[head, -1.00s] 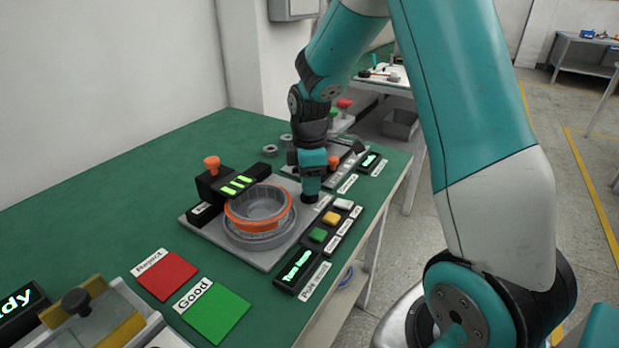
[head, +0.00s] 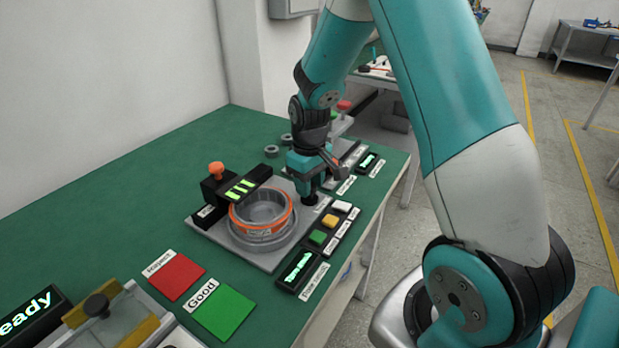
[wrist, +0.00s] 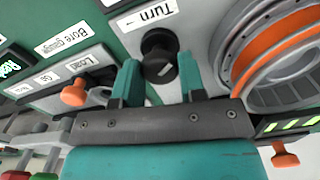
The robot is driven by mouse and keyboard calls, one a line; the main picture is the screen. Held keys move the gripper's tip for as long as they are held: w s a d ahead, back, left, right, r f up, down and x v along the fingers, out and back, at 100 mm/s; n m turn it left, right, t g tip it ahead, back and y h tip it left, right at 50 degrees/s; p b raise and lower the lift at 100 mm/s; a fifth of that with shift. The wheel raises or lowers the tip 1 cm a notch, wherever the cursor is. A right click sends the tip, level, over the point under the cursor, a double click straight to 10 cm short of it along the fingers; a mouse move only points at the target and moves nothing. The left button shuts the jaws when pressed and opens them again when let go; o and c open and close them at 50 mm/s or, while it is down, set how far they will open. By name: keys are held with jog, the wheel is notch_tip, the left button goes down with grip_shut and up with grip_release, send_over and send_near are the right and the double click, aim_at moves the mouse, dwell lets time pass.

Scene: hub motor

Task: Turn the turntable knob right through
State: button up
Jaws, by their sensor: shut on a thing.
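The turntable knob is black and stands on the grey base plate beside the turntable. It shows in the wrist view (wrist: 158,57) at the top middle, with a pale mark, next to a label reading "Turn" and an arrow. In the head view its lower part (head: 310,199) shows under my gripper (head: 311,184). My teal gripper, seen in the wrist view (wrist: 160,82), is shut on the knob, one finger on each side. The turntable (head: 262,236) carries a grey ring-shaped part with an orange band (head: 262,212), left of the gripper in the head view.
A black box with green bars and an orange knob (head: 216,169) stands behind the turntable. A button panel (head: 324,234) with a lit display (head: 298,268) is in front. Red (head: 176,276) and green (head: 224,312) pads lie nearer. A bore gauge station (wrist: 85,75) is close beside my gripper.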

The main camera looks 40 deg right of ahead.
jog(key=m+p, duration=0.2)
jog(key=m, duration=0.5)
jog(key=shift+r, duration=0.1)
jog(key=m+p, duration=0.1)
jog(key=m, duration=0.3)
jog(key=m+p, duration=0.1)
jog(key=m, duration=0.3)
jog(key=m+p, duration=0.1)
jog(key=m, duration=0.4)
jog(key=shift+m, duration=0.4)
jog(key=m+p, duration=0.1)
jog(key=m, duration=0.5)
jog(key=o, duration=0.9)
